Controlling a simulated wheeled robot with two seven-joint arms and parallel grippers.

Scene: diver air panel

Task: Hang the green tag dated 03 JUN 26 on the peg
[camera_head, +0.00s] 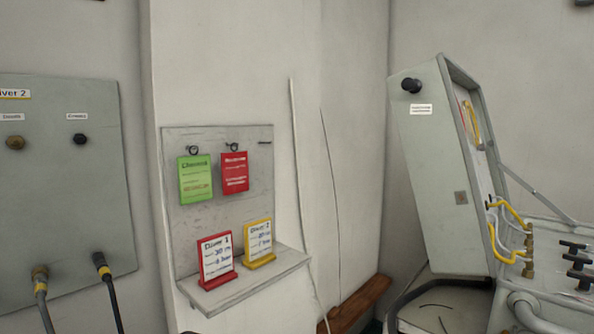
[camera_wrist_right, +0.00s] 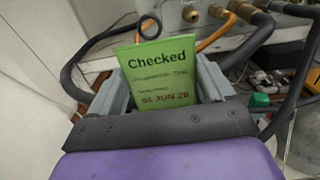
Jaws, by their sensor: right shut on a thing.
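A green tag (camera_wrist_right: 161,72) headed "Checked", with a dark ring at its top, is held between the grey jaws of my right gripper (camera_wrist_right: 162,84). Its red date ends in JUN 26; the day digits are too blurred to read surely. In the head view, a grey board (camera_head: 215,215) carries a green tag (camera_head: 195,180) and a red tag (camera_head: 235,172), each hung by a ring. To the right of the red tag, a short dark peg (camera_head: 265,142) is bare. Neither gripper shows in the head view; my left gripper is not seen.
Below the tags, a shelf (camera_head: 245,288) holds a red-framed Diver 1 card (camera_head: 216,260) and a yellow-framed Diver 2 card (camera_head: 259,243). A grey panel (camera_head: 60,190) with hoses stands left, an open grey case (camera_head: 440,170) right. Hoses lie near the held tag.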

